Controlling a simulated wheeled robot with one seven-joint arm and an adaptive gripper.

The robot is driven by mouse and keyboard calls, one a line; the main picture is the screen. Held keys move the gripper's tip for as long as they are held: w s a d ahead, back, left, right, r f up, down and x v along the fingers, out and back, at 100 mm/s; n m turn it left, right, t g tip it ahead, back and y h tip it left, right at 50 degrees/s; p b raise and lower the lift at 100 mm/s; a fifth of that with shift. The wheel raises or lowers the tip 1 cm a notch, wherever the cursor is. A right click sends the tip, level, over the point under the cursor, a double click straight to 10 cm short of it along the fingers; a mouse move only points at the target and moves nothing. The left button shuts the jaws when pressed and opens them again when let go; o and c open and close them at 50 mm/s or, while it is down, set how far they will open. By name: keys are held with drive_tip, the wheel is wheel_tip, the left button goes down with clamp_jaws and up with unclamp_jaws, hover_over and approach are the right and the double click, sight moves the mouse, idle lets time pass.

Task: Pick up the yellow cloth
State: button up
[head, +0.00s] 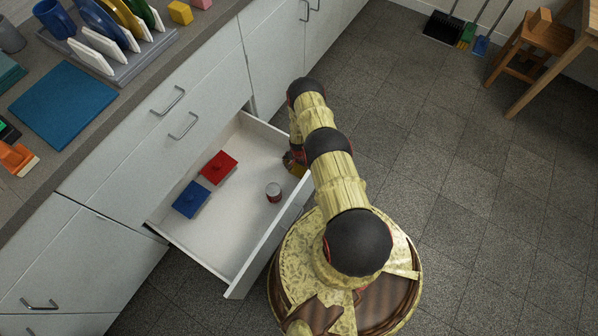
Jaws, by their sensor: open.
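An open drawer (215,240) holds a red folded cloth (218,168) and a blue folded cloth (191,199). A small yellow-orange patch (298,170) shows at the drawer's right end, just below my gripper; it looks like part of the yellow cloth, and the rest is hidden by my arm. My gripper (292,160) is at that end of the drawer, close to the patch, and open. My arm hides most of it, and I cannot tell whether it touches the cloth.
The counter carries a dish rack (128,62), a blue mat (63,103) and a yellow block (180,12). A wooden stool (535,45) stands far right. The floor right of my base is clear.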

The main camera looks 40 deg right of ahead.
sight(299, 169)
drive_tip(key=shift+c, duration=0.9)
drive_tip(key=c, duration=1.1)
drive_tip(key=shift+c, duration=0.3)
wheel_tip(299, 169, up, 10)
drive_tip(key=p, duration=0.4)
drive_tip(key=o, duration=0.7)
drive_tip(key=shift+c, duration=0.2)
drive_tip(key=c, duration=0.4)
